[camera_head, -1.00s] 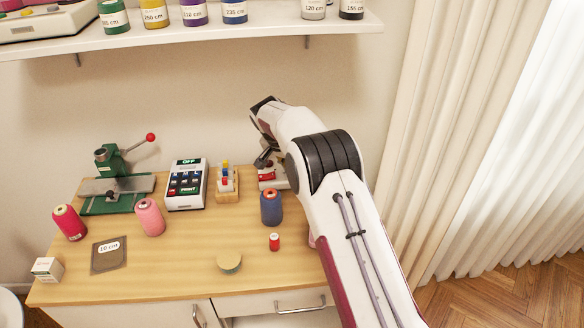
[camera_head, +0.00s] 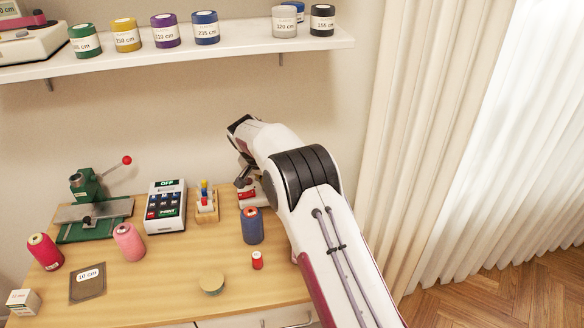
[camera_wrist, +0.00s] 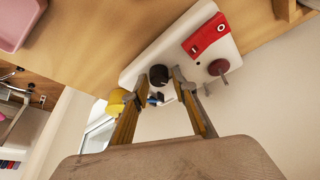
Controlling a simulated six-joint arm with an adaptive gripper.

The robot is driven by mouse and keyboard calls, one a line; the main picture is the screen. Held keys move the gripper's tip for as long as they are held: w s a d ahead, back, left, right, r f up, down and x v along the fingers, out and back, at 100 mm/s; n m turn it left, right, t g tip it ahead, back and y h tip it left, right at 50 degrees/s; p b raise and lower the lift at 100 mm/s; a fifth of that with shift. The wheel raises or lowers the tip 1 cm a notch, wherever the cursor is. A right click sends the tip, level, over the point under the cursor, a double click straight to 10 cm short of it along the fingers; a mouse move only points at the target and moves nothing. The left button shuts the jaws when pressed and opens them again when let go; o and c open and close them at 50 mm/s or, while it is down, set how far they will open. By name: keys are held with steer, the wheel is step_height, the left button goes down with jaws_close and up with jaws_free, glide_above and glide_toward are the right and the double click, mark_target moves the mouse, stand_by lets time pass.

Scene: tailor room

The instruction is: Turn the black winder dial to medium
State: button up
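The winder is a white machine (camera_wrist: 136,70) with a red panel (camera_wrist: 206,37), seen in the wrist view. Its black dial (camera_wrist: 158,75) is a small dark round knob near the machine's edge. My gripper (camera_wrist: 161,77) is open, with its two fingertips on either side of the dial; I cannot tell whether they touch it. The dial's setting marks cannot be read. A dark red knob (camera_wrist: 218,67) and a yellow part (camera_wrist: 116,101) show to either side. In the head view the winder (camera_head: 247,193) is partly hidden behind my arm, and my fingertips cannot be made out.
A shelf (camera_head: 230,41) with labelled jars hangs above. The wooden table's (camera_head: 150,285) front middle is mostly clear.

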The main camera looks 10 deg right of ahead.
steer(key=shift+n, duration=0.3)
steer(key=shift+d+n+t+y, duration=0.1)
steer(key=shift+n+t+y, duration=0.3)
steer(key=shift+n, duration=0.9)
steer(key=shift+s+d+n+y, duration=0.1)
steer(key=shift+n+y, duration=0.8)
steer(key=shift+n, duration=1)
steer(key=s+d+r+m+h, duration=0.1)
steer(key=s+d+r+m, duration=0.2)
steer(key=s+r, duration=1.6)
steer(key=shift+s+d+r, duration=0.4)
steer(key=shift+d+r, duration=0.05)
steer(key=shift+r, duration=1.7)
